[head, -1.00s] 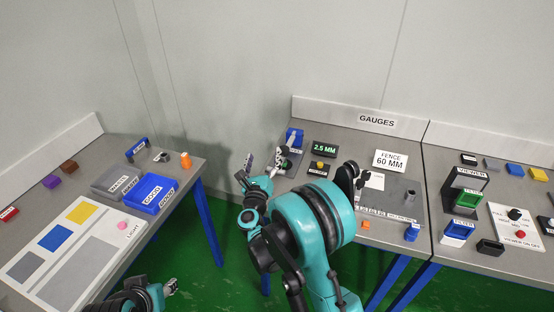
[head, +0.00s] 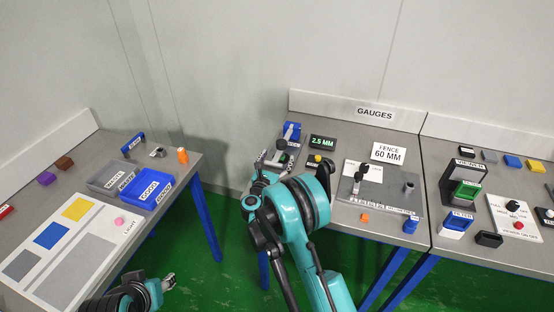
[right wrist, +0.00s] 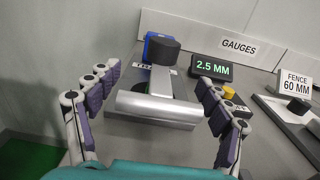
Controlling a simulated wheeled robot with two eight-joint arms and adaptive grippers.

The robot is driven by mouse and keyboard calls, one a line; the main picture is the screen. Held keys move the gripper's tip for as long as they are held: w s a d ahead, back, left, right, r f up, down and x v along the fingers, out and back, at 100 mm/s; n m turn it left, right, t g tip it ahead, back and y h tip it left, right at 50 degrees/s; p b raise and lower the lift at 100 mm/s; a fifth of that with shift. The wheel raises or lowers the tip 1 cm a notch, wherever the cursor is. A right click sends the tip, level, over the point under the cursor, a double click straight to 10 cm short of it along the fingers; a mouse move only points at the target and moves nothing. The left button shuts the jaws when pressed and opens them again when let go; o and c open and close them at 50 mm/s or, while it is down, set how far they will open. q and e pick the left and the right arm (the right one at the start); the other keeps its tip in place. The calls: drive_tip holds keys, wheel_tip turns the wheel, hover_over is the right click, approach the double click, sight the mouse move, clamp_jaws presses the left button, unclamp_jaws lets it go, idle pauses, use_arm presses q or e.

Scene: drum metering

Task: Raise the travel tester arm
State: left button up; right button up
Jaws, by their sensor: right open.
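The travel tester has a blue block (head: 292,129) at the back left of the gauges table, with a grey arm (head: 288,134) on it. In the right wrist view the arm shows as a silver bar (right wrist: 157,107) lying crosswise, with a black round knob (right wrist: 163,48) behind it and the blue block (right wrist: 150,46) beyond. My right gripper (head: 268,164) is open at the tester's front. Its fingers (right wrist: 156,94) are spread on either side of the silver bar, with nothing gripped. My left gripper (head: 167,282) is low at the bottom left, away from the tables; its jaw state is unclear.
A display reading 2.5 MM (head: 322,142) and a yellow button (head: 317,158) stand right of the tester. The fence plate (head: 393,202) and fence sign (head: 388,153) are farther right. The viewer (head: 464,183) is beyond. A gap separates the left table (head: 185,205).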

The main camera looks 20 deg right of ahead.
clamp_jaws()
idle(0.3)
drive_tip(key=shift+r, duration=0.15)
